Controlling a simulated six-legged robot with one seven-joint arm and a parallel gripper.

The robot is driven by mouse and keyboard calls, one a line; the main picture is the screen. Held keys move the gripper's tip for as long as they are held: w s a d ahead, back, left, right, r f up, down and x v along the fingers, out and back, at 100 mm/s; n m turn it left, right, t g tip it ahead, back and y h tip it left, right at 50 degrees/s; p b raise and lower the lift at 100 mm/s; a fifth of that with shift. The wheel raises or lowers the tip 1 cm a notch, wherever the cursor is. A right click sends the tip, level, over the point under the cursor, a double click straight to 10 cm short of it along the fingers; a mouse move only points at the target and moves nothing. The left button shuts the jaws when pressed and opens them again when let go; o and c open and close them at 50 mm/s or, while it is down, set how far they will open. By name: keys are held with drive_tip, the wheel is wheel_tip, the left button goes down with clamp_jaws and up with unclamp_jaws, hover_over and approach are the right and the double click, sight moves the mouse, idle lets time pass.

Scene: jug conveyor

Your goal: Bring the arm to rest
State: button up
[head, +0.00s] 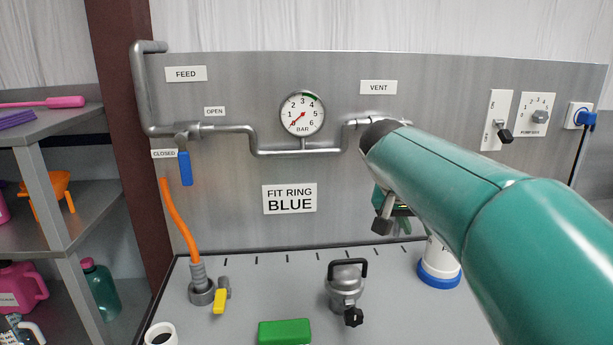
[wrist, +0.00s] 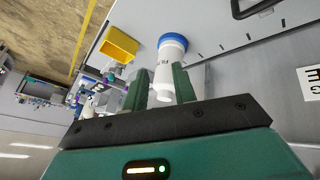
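My arm reaches in from the right of the head view and hides most of my gripper (head: 392,215), which hangs in front of the steel panel, above the bench. In the wrist view my gripper (wrist: 158,78) has its two dark green fingers spread apart. A white bottle with a blue base (wrist: 165,68) shows beyond and between the fingers. A gap separates the left finger from it, and the right finger overlaps its edge in the picture. In the head view the bottle (head: 440,265) stands on the bench, partly hidden by my arm.
A lidded metal vessel (head: 345,288), a green block (head: 285,332) and an orange hose (head: 180,220) with a yellow-handled valve (head: 219,300) are on the bench. The gauge (head: 302,114) and pipes are on the panel. A shelf (head: 55,130) stands left. A yellow bin (wrist: 120,45) shows in the wrist view.

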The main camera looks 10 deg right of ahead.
drive_tip(key=s+a+f+n+t+y, duration=0.1)
drive_tip(key=s+a+f+n+y, duration=0.1)
drive_tip(key=s+a+f, duration=0.2)
drive_tip(key=s+a+f+n+t+y, duration=0.1)
drive_tip(key=s+a+f, duration=0.3)
drive_tip(key=s, duration=0.5)
drive_tip(key=s+a+f+n+y, duration=0.2)
drive_tip(key=s+a+f+n, duration=0.1)
drive_tip(key=s, duration=0.4)
drive_tip(key=shift+a+f+n+t+y, duration=0.3)
drive_tip(key=shift+a+f+t+y, duration=0.1)
drive_tip(key=shift+a+f, duration=0.35)
